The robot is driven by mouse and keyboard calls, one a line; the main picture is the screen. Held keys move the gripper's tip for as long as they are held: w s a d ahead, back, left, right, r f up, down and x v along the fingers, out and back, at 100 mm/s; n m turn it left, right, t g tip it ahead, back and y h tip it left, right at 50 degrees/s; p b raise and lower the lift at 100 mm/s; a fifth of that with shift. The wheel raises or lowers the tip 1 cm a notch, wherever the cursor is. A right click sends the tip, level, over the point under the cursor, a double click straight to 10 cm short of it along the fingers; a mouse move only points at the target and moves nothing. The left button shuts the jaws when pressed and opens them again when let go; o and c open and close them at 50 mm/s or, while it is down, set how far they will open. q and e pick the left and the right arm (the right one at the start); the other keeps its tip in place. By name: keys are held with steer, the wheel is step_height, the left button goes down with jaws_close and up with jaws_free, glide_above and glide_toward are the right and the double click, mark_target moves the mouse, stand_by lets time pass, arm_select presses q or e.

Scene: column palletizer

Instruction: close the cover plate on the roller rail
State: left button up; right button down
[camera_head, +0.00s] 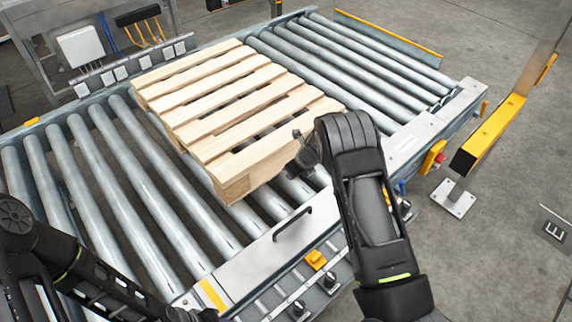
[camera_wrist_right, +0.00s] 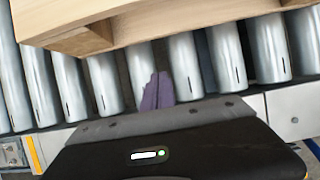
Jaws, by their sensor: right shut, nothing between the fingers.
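The cover plate (camera_head: 255,258) is a light grey metal panel with a black bar handle (camera_head: 292,224), along the near rail of the roller conveyor in the head view. I cannot tell whether it sits fully flat. My right gripper (camera_head: 304,152) is over the rollers by the pallet's near right corner, beyond the handle and apart from it. In the wrist view its dark fingers (camera_wrist_right: 157,92) are together and empty above the rollers. The plate's right end is hidden behind my right arm. My left arm enters at lower left; its gripper cannot be made out clearly.
A wooden pallet (camera_head: 235,110) lies on the rollers (camera_head: 150,200), close to my right gripper; its edge shows in the wrist view (camera_wrist_right: 150,22). Control buttons (camera_head: 316,260) line the conveyor's near side. A yellow post guard (camera_head: 490,130) stands at right. Rollers at left are bare.

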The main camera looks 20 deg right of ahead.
steer(key=shift+w+a+r, duration=0.3)
steer(key=shift+w+r, duration=0.35)
steer(key=shift+r, duration=0.05)
steer(key=shift+w+a+r, duration=0.3)
steer(key=shift+w+r, duration=0.3)
steer(key=shift+r, duration=0.05)
